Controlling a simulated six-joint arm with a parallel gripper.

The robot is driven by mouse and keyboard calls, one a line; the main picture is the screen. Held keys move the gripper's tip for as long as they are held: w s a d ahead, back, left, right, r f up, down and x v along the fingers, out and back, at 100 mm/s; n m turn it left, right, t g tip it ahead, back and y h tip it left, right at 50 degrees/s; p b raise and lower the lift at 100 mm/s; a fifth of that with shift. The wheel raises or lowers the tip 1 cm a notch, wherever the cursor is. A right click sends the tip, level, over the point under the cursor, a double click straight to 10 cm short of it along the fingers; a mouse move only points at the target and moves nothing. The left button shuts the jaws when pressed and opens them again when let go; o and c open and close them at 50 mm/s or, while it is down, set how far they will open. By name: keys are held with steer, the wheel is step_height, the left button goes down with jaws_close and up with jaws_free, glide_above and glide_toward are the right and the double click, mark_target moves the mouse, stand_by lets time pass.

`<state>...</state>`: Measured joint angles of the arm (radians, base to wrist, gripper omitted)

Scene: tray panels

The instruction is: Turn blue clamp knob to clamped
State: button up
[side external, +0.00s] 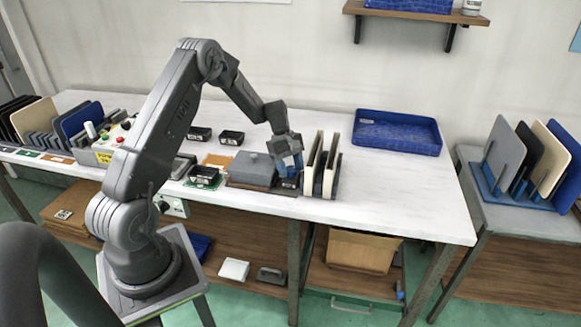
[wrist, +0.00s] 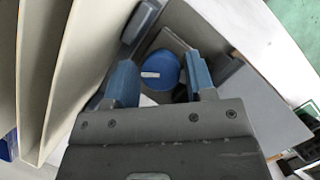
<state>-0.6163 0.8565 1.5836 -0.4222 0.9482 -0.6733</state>
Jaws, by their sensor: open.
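The blue clamp knob (wrist: 160,72) is round with a white pointer mark, and shows in the wrist view beyond my fingertips. My gripper (wrist: 162,82) is open, with one blue finger on each side of the knob as seen from the wrist. I cannot tell whether the fingers touch it. In the side external view my gripper (side external: 291,168) points down between the grey block and the upright panels, and hides the knob there.
Upright cream panels (side external: 318,165) stand close to the right of my gripper. A grey block (side external: 252,168) sits close to its left. A blue tray (side external: 397,132) lies at the back right. The white table (side external: 400,195) is clear at the front right.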

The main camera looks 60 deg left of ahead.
steer(key=shift+c, duration=0.3)
steer(key=c, duration=0.6)
steer(key=shift+m, duration=0.4)
steer(key=m+g, duration=0.1)
steer(key=m, duration=0.1)
steer(key=shift+w+m, duration=0.15)
steer(key=shift+m, duration=0.15)
steer(key=shift+m+g+y, duration=0.4)
steer(key=shift+m+g, duration=0.4)
steer(key=shift+m, duration=1.2)
steer(key=o, duration=0.7)
steer(key=shift+c, duration=0.2)
